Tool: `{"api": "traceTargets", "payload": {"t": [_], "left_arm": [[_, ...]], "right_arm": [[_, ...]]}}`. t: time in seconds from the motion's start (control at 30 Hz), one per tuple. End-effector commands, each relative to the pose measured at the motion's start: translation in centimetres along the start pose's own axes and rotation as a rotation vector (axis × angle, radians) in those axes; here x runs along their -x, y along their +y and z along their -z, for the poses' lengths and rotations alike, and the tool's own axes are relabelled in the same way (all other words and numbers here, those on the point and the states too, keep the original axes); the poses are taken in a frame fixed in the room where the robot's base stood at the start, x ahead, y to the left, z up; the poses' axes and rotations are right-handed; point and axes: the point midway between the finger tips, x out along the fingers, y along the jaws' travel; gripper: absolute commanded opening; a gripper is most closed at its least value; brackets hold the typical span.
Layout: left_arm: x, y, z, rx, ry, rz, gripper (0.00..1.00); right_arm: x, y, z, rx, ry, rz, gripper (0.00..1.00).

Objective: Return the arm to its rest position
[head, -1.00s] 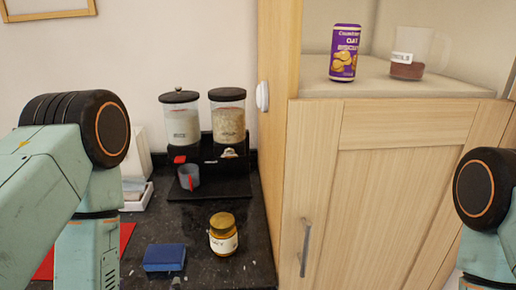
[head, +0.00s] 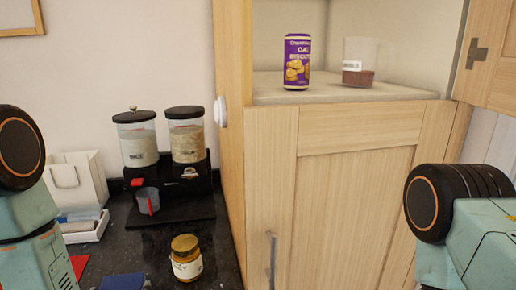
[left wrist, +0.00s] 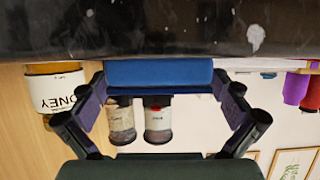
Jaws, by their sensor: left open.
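In the left wrist view, which looks upside down, my left gripper (left wrist: 160,86) is open. Its two dark fingers stand apart on either side of a blue block (left wrist: 157,73), which lies on the counter. I cannot tell how near the fingers are to it. The block's top edge also shows at the bottom of the head view (head: 122,283). My left arm enters the head view at the left edge, but its gripper is out of that picture. My right arm shows at the right, its gripper out of view.
A honey jar (head: 186,258) stands on the dark counter (head: 150,240). Behind are two dispensers (head: 138,138) (head: 187,134) on a black stand with a grey cup (head: 148,200). A wooden cabinet (head: 350,190) holds a purple biscuit tin (head: 297,62) and a jug (head: 360,62).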

Motion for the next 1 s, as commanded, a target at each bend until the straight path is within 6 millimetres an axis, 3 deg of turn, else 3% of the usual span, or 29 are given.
{"api": "traceTargets", "payload": {"t": [0.1, 0.63, 0.87, 1.0], "left_arm": [[-0.8, 0.0, -0.1, 0.0, 0.0, 0.0, 1.0], [-0.5, 0.0, -0.1, 0.0, -0.001, 0.0, 1.0], [1.4, 0.0, -0.1, 0.0, -0.003, -0.001, 1.0], [3.5, 0.0, -0.1, 0.0, -0.004, -0.001, 1.0]], "right_arm": [[-0.1, 0.0, 0.0, 0.0, 0.0, 0.0, 0.4], [0.0, 0.0, 0.0, 0.0, 0.0, 0.0, 0.4], [0.0, 0.0, 0.0, 0.0, 0.0, 0.0, 0.4], [0.0, 0.0, 0.0, 0.0, 0.0, 0.0, 0.4]]}}
